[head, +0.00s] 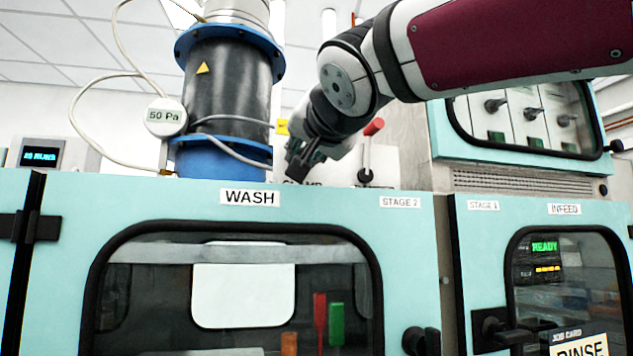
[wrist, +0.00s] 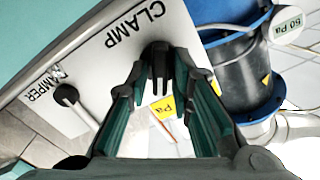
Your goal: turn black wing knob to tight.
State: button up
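The black wing knob (wrist: 157,57) stands on a white panel beside the word CLAMP in the wrist view. My gripper (wrist: 162,68) has its fingers apart, with one fingertip on each side of the knob. Small gaps seem to show beside the knob; I cannot tell whether a fingertip touches it. The knob cannot be made out there. No tight mark is readable.
A lever with a red handle (head: 373,127) stands just right of my gripper; a black-ended lever (wrist: 66,95) shows by the DAMPER label. A blue-flanged black duct (head: 228,85) with a 50 Pa gauge (head: 166,117) stands to the left. The WASH cabinet (head: 160,205) is in front.

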grip_shut()
jog(key=shift+n, duration=0.3)
jog(key=n, duration=0.5)
jog(key=shift+a, duration=0.1)
jog(key=n, duration=0.6)
jog(key=shift+s+a+n, duration=0.1)
jog(key=shift+n, duration=0.2)
jog(key=n+p, duration=0.2)
jog(key=n, duration=0.4)
jog(key=shift+a, duration=0.1)
jog(key=n+p, duration=0.1)
jog(key=n, duration=0.2)
jog(key=n+p, duration=0.1)
jog(key=n, duration=0.1)
jog(key=shift+f+n, duration=0.2)
jog(key=shift+n, duration=0.2)
